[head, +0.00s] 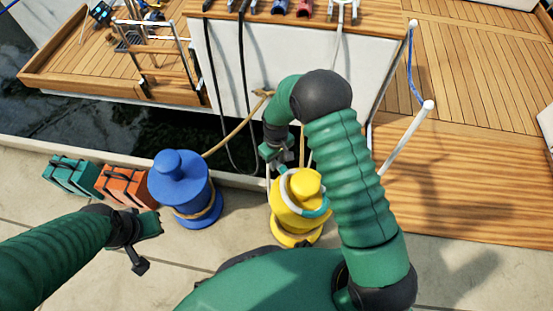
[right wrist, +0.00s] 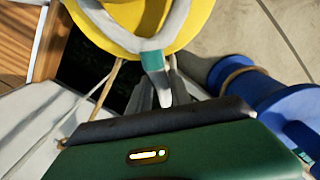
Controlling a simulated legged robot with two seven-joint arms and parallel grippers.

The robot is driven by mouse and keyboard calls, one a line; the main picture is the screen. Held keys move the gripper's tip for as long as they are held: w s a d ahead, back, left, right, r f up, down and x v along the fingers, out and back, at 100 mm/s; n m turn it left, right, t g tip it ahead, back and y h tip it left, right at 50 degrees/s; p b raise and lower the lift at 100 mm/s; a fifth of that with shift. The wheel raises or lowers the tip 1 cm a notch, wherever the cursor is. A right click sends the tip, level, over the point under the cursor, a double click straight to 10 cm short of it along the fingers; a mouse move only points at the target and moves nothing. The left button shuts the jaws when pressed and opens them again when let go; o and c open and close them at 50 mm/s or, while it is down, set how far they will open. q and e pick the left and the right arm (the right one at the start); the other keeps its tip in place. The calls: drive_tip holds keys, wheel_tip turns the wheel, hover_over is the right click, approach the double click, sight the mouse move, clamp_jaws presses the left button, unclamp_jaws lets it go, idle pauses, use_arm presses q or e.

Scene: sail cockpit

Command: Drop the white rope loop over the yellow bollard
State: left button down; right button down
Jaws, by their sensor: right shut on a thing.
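The yellow bollard (head: 293,228) stands on the quay, right of the blue bollard. The white rope loop (head: 282,201) with teal bands lies around the upper part of the yellow bollard, with the yellow knob showing inside it. In the right wrist view the loop (right wrist: 181,28) curves across the yellow bollard (right wrist: 198,20). My right gripper (head: 272,153) is beside and behind the bollard, shut on the loop's short tail below a teal band. I cannot tell whether the loop rests on the bollard. My left gripper (head: 146,243) is open and empty over the quay.
A blue bollard (head: 180,190) with tan rope stands to the left. Orange (head: 117,184) and teal (head: 72,175) cases lie farther left. Dark water (head: 110,125) and a wood-decked boat (head: 470,150) are beyond the quay edge. A white post (head: 407,138) stands at right.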

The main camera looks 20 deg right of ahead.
drive_tip(key=shift+f, duration=0.35)
drive_tip(key=c, duration=1.1)
unclamp_jaws()
wheel_tip(320, 180, up, 17)
drive_tip(key=p, duration=0.8)
drive_tip(key=shift+w+f, duration=0.15)
